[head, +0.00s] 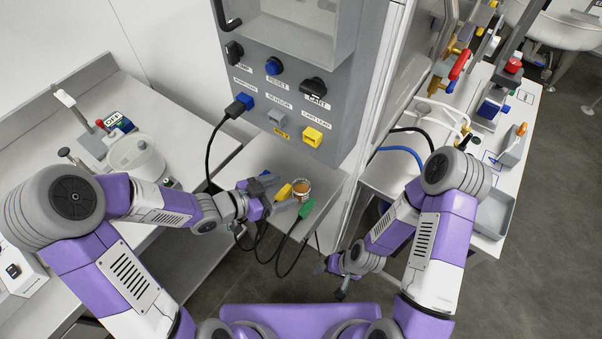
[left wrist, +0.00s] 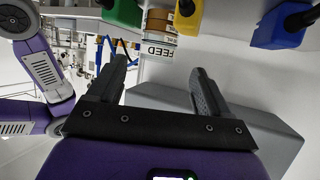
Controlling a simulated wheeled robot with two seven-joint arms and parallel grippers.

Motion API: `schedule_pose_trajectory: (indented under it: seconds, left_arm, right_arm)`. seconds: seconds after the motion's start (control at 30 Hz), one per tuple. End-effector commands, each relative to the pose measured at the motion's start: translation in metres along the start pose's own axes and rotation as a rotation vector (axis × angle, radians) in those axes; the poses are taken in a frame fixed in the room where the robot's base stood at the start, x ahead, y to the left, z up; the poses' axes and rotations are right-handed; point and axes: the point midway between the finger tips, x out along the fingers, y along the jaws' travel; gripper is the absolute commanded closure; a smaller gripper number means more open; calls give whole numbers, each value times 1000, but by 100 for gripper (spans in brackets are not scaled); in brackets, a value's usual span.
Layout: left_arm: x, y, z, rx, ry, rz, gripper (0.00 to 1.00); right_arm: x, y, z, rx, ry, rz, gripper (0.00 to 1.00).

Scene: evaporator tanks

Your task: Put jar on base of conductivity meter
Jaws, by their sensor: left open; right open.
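A small jar (head: 301,188) with brown contents stands on the grey shelf below the control panel. In the left wrist view the jar (left wrist: 160,42) shows a FEED label. My left gripper (head: 279,192) is open beside the jar, on its left. In the left wrist view the open fingers (left wrist: 158,70) point toward the jar, with nothing between them. My right gripper (head: 332,281) hangs low over the floor, open and empty. A small meter with a lit display (head: 118,122) and a stand is on the left bench; I cannot tell for sure that it is the conductivity meter.
A yellow plug (head: 283,191) and a green plug (head: 306,208) with black cables lie close to the jar. A translucent tub (head: 137,158) is on the left bench. The control panel (head: 280,90) rises behind the shelf. A right bench (head: 480,165) holds equipment.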

Motion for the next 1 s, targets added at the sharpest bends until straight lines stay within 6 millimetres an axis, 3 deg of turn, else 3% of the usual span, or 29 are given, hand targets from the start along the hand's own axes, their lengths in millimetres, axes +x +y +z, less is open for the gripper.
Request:
schedule_pose_trajectory:
  seconds: [0.5, 0.8, 0.83, 1.0]
  left_arm:
    - [67, 0, -1, -1, 0, 3, 21]
    - [73, -1, -2, -2, -2, 0, 21]
    - [73, -1, -2, -2, -2, 0, 23]
    - [73, -1, -2, -2, -2, 0, 49]
  right_arm:
    - [24, 9, 0, 1, -1, 0, 21]
    - [24, 9, -1, 1, -1, 0, 21]
    - [24, 9, -1, 1, -1, 0, 21]
    - [24, 9, -1, 1, -1, 0, 21]
